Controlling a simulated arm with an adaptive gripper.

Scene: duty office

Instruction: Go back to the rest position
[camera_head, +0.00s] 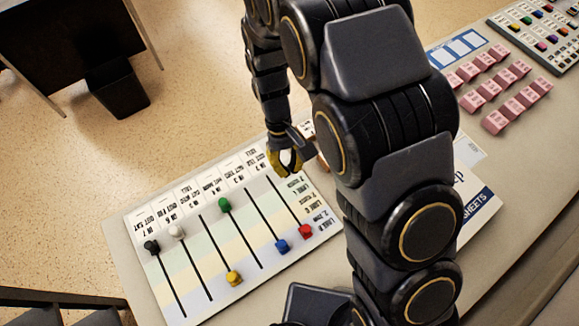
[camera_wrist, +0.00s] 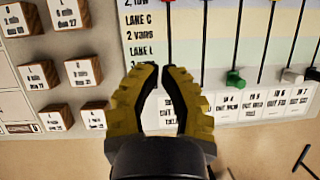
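My gripper (camera_head: 286,161) hangs over the far right corner of the slider board (camera_head: 262,275) in the head view. In the wrist view its two yellow fingers (camera_wrist: 161,98) stand apart with nothing between them, above the board's labelled edge. The board has coloured knobs on slots: a green knob (camera_head: 225,204), a yellow knob (camera_head: 234,278), a blue knob (camera_head: 282,246), a red knob (camera_head: 305,231), a white knob (camera_head: 177,232) and a black knob (camera_head: 152,246). The green knob also shows in the wrist view (camera_wrist: 235,79).
Pink labelled blocks (camera_head: 494,121) stand at the right of the desk, and another panel with coloured knobs (camera_head: 545,30) lies at the far right. Wooden labelled blocks (camera_wrist: 39,75) sit left of the fingers in the wrist view. A dark bin (camera_head: 117,88) stands on the floor.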

